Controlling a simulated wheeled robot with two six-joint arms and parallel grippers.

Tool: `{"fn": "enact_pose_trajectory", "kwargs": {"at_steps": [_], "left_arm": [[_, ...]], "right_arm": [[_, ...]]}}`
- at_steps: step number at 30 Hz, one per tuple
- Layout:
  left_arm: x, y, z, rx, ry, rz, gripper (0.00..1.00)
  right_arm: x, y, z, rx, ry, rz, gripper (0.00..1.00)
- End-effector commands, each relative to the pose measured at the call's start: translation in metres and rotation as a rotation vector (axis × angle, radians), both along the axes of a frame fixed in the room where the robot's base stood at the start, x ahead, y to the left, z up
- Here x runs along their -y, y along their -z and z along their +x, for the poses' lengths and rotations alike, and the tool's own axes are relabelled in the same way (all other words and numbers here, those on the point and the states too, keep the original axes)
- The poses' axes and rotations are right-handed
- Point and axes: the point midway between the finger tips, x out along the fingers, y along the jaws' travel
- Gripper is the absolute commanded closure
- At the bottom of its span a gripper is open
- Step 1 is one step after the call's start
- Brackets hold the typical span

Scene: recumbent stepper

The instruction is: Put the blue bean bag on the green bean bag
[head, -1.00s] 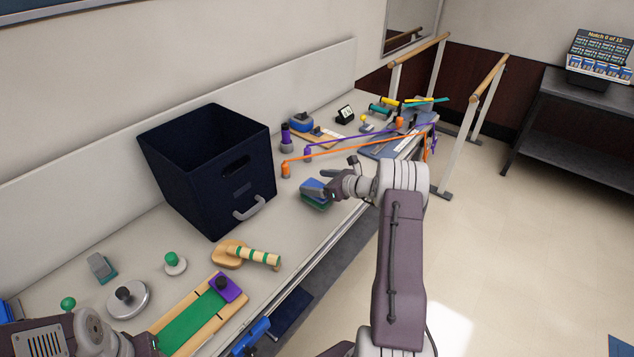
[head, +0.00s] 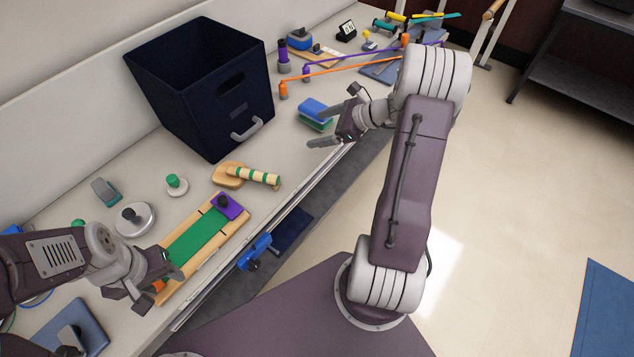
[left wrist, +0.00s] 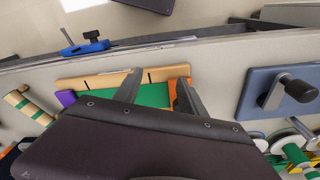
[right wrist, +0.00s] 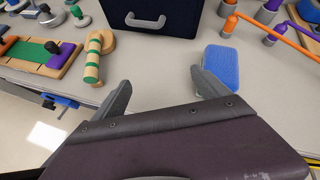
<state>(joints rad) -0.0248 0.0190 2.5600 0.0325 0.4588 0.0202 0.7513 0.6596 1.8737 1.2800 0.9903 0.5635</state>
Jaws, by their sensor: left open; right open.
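The blue bean bag (head: 313,107) lies on top of the green bean bag (head: 319,124), on the table in front of the orange and purple rods. In the right wrist view the blue bean bag (right wrist: 222,67) lies just beyond the right-hand finger and mostly hides the green one. My right gripper (head: 329,128) is open and empty, at the table's front edge beside the stack. Whether a fingertip touches the stack is hard to tell. My left gripper (head: 158,290) is open and empty, near the front end of the green-and-wood board (head: 200,240).
A dark blue bin (head: 205,100) with a grey handle stands at the back, left of the bags. Open floor is at the right.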

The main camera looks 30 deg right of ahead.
Motion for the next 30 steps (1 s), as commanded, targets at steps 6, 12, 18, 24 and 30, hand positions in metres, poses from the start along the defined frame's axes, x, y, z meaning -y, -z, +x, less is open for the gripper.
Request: {"fn": "enact_pose_trajectory", "kwargs": {"at_steps": [6,12,18,24,30], "left_arm": [[0.000,0.000,0.000,0.000,0.000,0.000,0.52],[0.000,0.000,0.000,0.000,0.000,0.000,0.52],[0.000,0.000,0.000,0.000,0.000,0.000,0.52],[0.000,-0.014,0.000,0.000,0.000,0.000,0.52],[0.000,-0.046,0.000,0.001,0.000,0.000,0.52]], "right_arm": [[-0.136,0.029,-0.148,0.042,-1.220,-0.778,0.15],[-0.141,0.027,-0.196,0.306,-1.913,-1.181,0.15],[-0.141,0.026,-0.200,0.352,-2.005,-1.232,0.15],[-0.141,0.012,-0.200,0.350,-2.002,-1.229,0.15],[-0.140,-0.019,-0.200,0.348,-1.999,-1.229,0.15]]}}
